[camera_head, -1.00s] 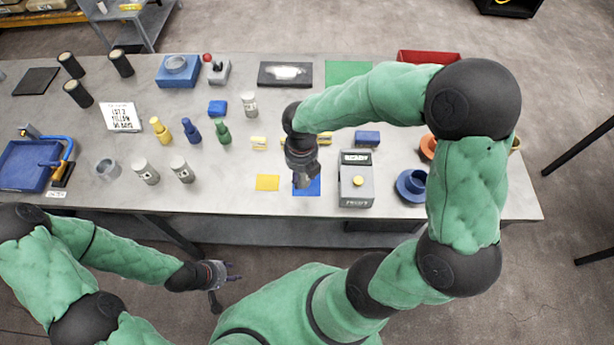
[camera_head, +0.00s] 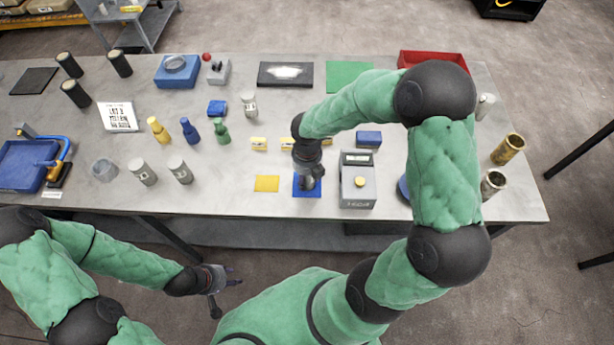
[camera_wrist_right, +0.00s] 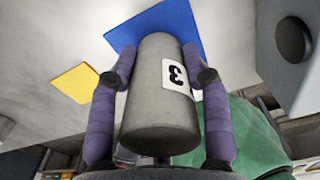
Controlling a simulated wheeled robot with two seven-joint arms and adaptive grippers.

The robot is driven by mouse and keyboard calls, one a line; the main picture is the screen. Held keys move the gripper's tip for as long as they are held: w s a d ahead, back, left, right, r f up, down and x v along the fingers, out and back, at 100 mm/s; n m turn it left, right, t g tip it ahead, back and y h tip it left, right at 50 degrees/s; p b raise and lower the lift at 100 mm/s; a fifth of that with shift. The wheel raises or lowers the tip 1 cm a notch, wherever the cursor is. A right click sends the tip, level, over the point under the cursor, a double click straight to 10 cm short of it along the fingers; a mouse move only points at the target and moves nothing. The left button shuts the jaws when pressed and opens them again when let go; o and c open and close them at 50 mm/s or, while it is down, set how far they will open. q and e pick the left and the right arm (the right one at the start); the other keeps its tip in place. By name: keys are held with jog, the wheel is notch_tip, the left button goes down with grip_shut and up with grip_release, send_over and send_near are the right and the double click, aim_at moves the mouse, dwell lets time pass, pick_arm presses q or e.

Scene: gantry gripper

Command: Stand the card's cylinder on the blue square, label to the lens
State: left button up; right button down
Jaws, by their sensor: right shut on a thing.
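My right gripper (camera_head: 308,180) is shut on a grey cylinder (camera_wrist_right: 160,105) over the blue square (camera_head: 301,190). In the right wrist view both fingers press its sides. Its white label (camera_wrist_right: 177,75) with a black 3 shows on the right part of the side turned to that camera. The cylinder's far end overlaps the blue square (camera_wrist_right: 150,25); I cannot tell whether it touches. In the head view the gripper mostly hides the cylinder. The printed card (camera_head: 119,117) stands at the left of the table. My left gripper (camera_head: 222,278) is open and empty off the front edge.
A grey box with a yellow button (camera_head: 358,182) stands close right of the blue square. A yellow square (camera_head: 267,184) lies left of it. Other grey cylinders (camera_head: 143,172) stand further left. Small yellow blocks (camera_head: 259,144) lie behind. Gold tins (camera_head: 508,149) stand at the right end.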

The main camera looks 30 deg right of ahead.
jog(key=shift+f, duration=0.1)
jog(key=c, duration=0.6)
grip_release()
notch_tip(320, 180, up, 12)
jog(key=p, duration=0.2)
jog(key=shift+p, duration=0.4)
